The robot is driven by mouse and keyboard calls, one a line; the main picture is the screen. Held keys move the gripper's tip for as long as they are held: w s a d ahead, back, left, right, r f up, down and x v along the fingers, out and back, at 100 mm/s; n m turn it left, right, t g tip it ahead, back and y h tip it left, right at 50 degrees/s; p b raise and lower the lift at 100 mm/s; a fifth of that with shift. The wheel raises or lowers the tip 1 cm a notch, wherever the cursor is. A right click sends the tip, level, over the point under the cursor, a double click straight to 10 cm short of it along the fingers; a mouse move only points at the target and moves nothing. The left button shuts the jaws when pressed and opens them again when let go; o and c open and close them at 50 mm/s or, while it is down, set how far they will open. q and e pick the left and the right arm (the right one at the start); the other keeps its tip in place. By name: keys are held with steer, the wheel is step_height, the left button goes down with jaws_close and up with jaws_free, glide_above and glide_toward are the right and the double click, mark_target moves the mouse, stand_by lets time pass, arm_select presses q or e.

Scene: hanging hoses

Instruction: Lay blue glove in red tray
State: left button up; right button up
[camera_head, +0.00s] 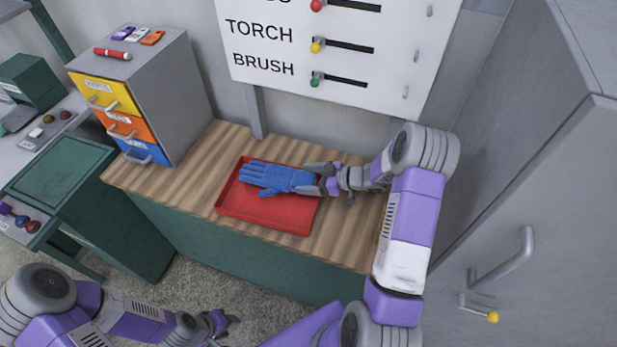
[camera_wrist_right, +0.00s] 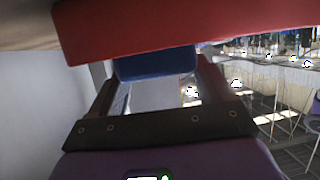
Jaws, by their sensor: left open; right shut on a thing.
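The blue glove (camera_head: 277,177) is stretched out over the red tray (camera_head: 265,212) in the head view, its fingers pointing left. My right gripper (camera_head: 317,180) is shut on the cuff end of the glove at the tray's right side. In the right wrist view the glove's cuff (camera_wrist_right: 155,63) is between the fingers, and the red tray (camera_wrist_right: 170,28) fills the top. I cannot tell whether the glove touches the tray floor. My left gripper (camera_head: 228,322) is open and empty, low at the front, away from the workbench.
The tray stands on a wooden workbench (camera_head: 345,240). A grey drawer cabinet (camera_head: 180,95) with coloured drawers stands at the bench's left end. A labelled white board (camera_head: 270,75) hangs behind. A tall grey cabinet (camera_head: 560,200) with a handle is on the right.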

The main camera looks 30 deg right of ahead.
steer(key=o, duration=0.9)
steer(key=shift+o, duration=0.2)
steer(key=v, duration=0.7)
steer(key=shift+s+d+p, duration=0.2)
steer(key=shift+p, duration=0.2)
steer(key=shift+r, duration=0.15)
